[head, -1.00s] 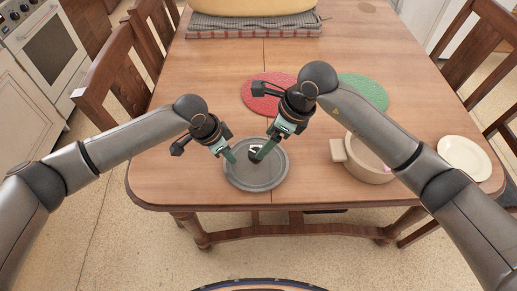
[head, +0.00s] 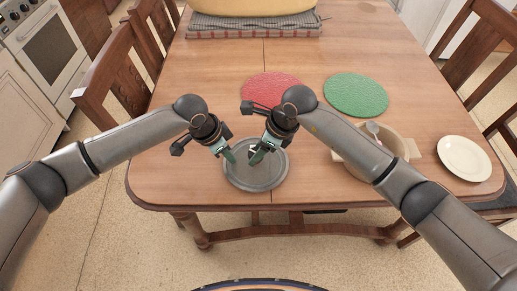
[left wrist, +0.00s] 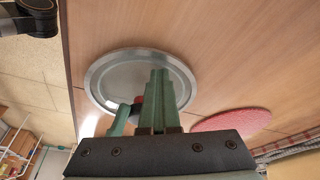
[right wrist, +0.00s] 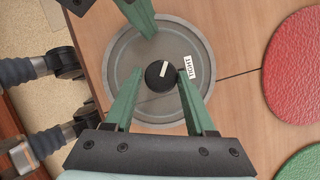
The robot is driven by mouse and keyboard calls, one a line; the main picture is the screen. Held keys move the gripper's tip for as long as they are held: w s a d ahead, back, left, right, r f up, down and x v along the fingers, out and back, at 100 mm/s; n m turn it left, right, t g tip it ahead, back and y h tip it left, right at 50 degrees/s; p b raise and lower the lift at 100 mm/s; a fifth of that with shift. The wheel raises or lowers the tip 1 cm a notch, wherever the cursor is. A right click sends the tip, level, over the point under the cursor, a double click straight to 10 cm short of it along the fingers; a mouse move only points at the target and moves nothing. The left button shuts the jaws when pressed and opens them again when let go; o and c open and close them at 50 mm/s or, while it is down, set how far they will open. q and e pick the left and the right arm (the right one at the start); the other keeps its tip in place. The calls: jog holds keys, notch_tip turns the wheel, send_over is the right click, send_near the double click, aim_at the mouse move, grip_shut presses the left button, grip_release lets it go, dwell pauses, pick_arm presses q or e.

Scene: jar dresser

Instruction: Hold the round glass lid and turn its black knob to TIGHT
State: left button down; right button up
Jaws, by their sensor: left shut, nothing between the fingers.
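The round grey glass lid (head: 256,181) lies flat near the table's front edge. In the right wrist view, the lid (right wrist: 141,36) has a black knob (right wrist: 154,82) at its middle, with a white pointer line aimed toward the top of the picture. The TIGHT label (right wrist: 187,67) is to the knob's right, so the line does not point at it. My right gripper (head: 256,157) is open above the lid, its fingers to either side of the knob; contact is unclear. My left gripper (head: 231,157) is shut and empty, its tips over the lid's left part.
A red round mat (head: 270,86) and a green mat (head: 356,95) lie behind the lid. A white plate (head: 464,158) is further right. The table's left side is clear.

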pick_arm(q)
jog(key=shift+s+f, duration=0.2)
jog(key=shift+f, duration=0.15)
pick_arm(e)
grip_shut()
jog(key=m, duration=0.1)
jog(key=m+t, duration=0.1)
jog(key=m, duration=0.1)
jog(key=m+h, duration=0.1)
jog(key=shift+s+a+m+t, duration=0.15)
jog(key=shift+s+m+t, duration=0.15)
jog(key=shift+m, duration=0.1)
jog(key=m+h, duration=0.1)
jog(key=m, duration=0.3)
jog(key=shift+a+t, duration=0.15)
jog(key=shift+t, duration=0.25)
jog(key=shift+m, duration=0.3)
jog(key=shift+o, duration=2.3)
grip_release()
